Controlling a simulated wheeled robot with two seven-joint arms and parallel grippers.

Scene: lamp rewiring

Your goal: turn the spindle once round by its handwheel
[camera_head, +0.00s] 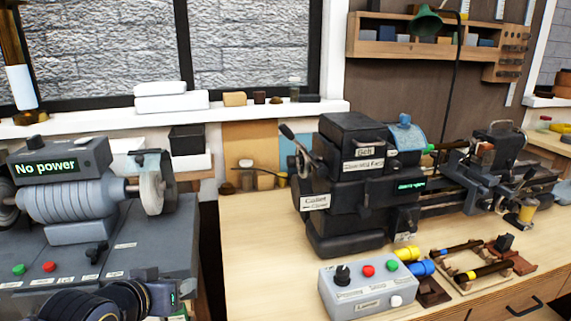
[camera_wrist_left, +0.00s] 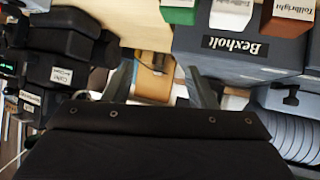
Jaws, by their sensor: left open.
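The lathe headstock (camera_head: 350,180) is a dark grey block on the bench, carrying a "Collet" label. At its left end a dark rounded part (camera_head: 303,168), seemingly the spindle's handwheel, shows beside a lever with a knob. The headstock is upside down at the left of the left wrist view (camera_wrist_left: 62,50); I cannot make out the wheel clearly there. My left gripper (camera_wrist_left: 163,88) is open, with its fingers spread and nothing between them. My left forearm shows at the bottom left of the head view, left of the lathe and apart from it. My right gripper is out of view.
A grinder (camera_head: 75,200) reading "No power" stands at the left. A control box (camera_head: 366,289) with coloured buttons sits in front of the lathe. Trays of parts (camera_head: 480,275) lie at its right. Bare bench (camera_head: 250,250) lies left of the headstock.

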